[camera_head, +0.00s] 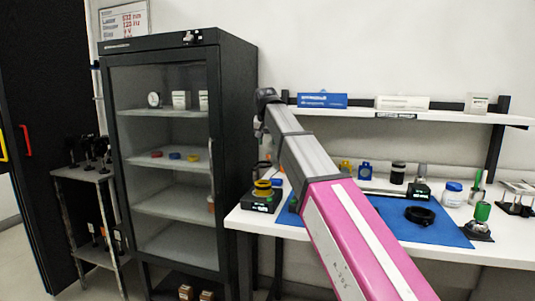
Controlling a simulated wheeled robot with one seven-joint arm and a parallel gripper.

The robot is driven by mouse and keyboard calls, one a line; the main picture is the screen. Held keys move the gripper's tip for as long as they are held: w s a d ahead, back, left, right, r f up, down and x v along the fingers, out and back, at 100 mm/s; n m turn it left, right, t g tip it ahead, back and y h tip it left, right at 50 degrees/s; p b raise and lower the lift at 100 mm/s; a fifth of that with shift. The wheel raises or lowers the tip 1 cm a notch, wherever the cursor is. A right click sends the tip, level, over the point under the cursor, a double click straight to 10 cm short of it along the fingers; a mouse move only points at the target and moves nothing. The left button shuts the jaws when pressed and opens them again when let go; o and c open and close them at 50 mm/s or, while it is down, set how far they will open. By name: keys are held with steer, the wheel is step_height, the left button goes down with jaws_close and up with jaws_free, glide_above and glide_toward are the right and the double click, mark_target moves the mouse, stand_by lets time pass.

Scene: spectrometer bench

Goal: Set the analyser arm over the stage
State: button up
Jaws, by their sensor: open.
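My pink and grey arm (345,235) reaches from the lower right up across the bench to a dark joint (267,97). My gripper does not show clearly anywhere in this view. A dark low unit with a yellow ring on top (263,187) stands at the left end of the white bench (245,219), just left of my arm. I cannot tell whether it is the stage. No part can be surely made out as the analyser arm; my arm hides part of the bench behind it.
A blue mat (400,225) holds a black ring (420,215). Small mounts and jars, a white jar with a blue lid (453,194) and a green cylinder (482,211) stand along the bench. A shelf (450,115) runs above. A black glass-door cabinet (170,150) stands left.

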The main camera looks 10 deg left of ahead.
mark_target(268, 155)
steer(key=x, duration=0.6)
steer(key=shift+f, duration=0.25)
steer(key=shift+c, duration=0.2)
jaws_close()
